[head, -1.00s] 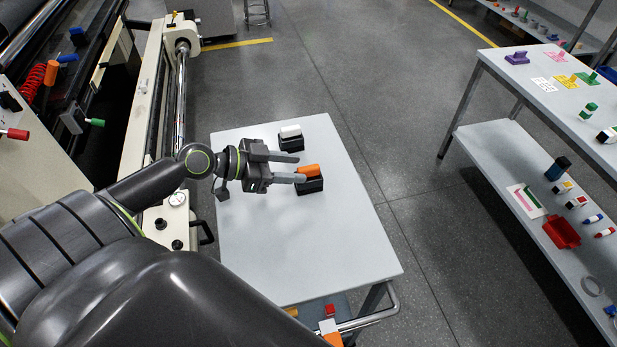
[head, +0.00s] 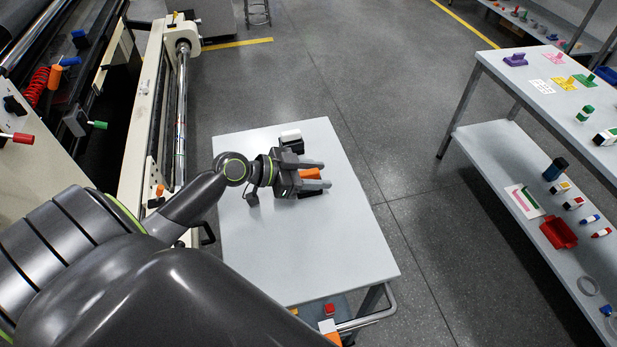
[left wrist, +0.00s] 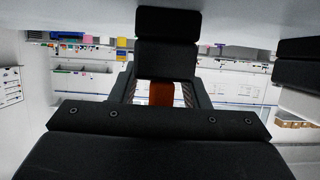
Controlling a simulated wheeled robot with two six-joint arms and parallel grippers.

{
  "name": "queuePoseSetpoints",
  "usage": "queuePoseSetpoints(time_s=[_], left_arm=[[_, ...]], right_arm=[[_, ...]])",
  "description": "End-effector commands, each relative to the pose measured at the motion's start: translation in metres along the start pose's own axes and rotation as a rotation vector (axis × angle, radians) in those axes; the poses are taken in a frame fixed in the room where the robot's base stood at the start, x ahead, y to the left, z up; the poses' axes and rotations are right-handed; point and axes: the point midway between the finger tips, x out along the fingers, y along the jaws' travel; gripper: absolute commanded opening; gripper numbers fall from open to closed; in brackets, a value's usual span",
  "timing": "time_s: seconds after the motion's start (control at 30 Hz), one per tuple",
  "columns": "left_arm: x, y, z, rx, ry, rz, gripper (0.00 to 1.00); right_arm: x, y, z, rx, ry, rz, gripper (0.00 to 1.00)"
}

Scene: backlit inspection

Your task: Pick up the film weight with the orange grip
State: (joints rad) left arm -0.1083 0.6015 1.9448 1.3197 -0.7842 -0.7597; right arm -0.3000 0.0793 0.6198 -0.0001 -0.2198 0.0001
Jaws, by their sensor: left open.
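The film weight with the orange grip (head: 311,174) stands on the grey table, its black base mostly hidden by my gripper. My left gripper (head: 324,174) is open, with one finger on each side of the orange grip. In the left wrist view, which looks upside down, the orange grip (left wrist: 161,94) shows between the fingers, with the black base (left wrist: 167,45) above it. I cannot tell whether the fingers touch the grip. A second weight with a white grip (head: 290,134) stands close to the far finger. My right gripper is not in view.
The table (head: 300,240) is clear toward its front. A machine with a long roller (head: 181,110) stands along the left. A shelf unit (head: 500,150) with stamps, bottles and a red tray (head: 559,232) stands at the right, across open floor.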

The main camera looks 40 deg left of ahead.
Motion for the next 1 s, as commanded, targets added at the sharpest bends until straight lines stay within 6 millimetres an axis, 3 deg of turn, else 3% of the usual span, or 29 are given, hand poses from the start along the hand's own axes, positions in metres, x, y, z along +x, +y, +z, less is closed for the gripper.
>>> queuePoseSetpoints(time_s=[0.17, 0.5, 0.77, 1.0], left_arm=[[0.0, 0.0, 0.0, 0.0, 0.0, 0.0, 0.42], [0.0, 0.0, -0.001, 0.0, 0.003, 0.0, 0.0], [-0.001, 0.0, -0.004, 0.001, 0.003, 0.0, 0.0], [-0.015, -0.001, -0.037, 0.009, 0.003, 0.0, 0.0]], right_arm=[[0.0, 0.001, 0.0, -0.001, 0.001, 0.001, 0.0], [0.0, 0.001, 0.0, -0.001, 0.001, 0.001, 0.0], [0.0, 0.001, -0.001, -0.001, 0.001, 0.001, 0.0], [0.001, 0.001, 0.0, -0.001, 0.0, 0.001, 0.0]])
